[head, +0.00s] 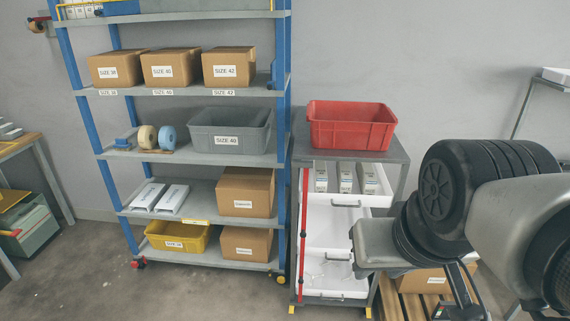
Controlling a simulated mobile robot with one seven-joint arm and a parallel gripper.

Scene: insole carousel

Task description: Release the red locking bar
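The red locking bar (303,236) is a thin upright bar along the left front edge of a grey drawer cabinet (397,150). It runs from about the top drawer down almost to the floor and looks upright. The white drawers with grey handles are just right of it; the top drawer (372,180) holds several white boxes. My arm comes in from the right and hides part of the cabinet's right side. My gripper (461,296) is low at the right, well apart from the bar. It is dark and partly cut off by the lower edge; its opening is unclear.
A red bin (350,125) stands on the cabinet. A blue-post shelf rack (284,150) with cartons and bins stands close on the left. A carton (421,281) and wooden pallet (390,300) lie behind my arm. Open floor (90,275) shows at lower left.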

